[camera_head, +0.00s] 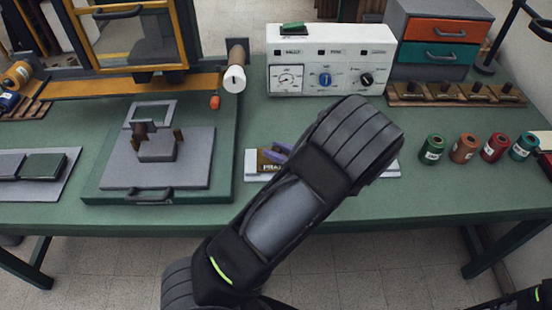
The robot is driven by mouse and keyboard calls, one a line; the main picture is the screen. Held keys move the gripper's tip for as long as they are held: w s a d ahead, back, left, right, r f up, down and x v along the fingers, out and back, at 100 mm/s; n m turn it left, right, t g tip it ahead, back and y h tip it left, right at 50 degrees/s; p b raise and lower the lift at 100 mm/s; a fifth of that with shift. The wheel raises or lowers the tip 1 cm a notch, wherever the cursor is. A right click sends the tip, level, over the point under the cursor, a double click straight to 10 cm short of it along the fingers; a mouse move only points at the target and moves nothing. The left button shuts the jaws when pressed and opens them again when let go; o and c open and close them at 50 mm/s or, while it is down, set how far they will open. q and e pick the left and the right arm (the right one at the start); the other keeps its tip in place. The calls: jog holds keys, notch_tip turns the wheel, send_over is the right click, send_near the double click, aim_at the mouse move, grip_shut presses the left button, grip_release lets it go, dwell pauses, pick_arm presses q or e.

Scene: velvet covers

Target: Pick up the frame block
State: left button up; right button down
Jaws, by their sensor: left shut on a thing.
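A small purple piece, which I take to be the frame block (279,152), shows just left of my left arm, at the middle of the bench. It is beside a brass-coloured plate (268,167) with partly readable lettering, above a pale grey tray (252,176). My left arm crosses the centre of the view and covers much of the tray and block. My left gripper is mostly hidden behind this arm at the block and is shut on it. I cannot tell whether the block is clear of the tray. Only a bit of my right arm shows at the bottom right corner.
A green base with a grey plate (197,171) and fixture stands left. A white control box (335,38) and drawer cabinet (440,28) stand behind. Several coloured spools (463,149) stand right. A dark pad (43,166) lies far left. The right front bench is clear.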

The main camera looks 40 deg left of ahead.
pick_arm(q)
grip_shut()
dwell(0.8)
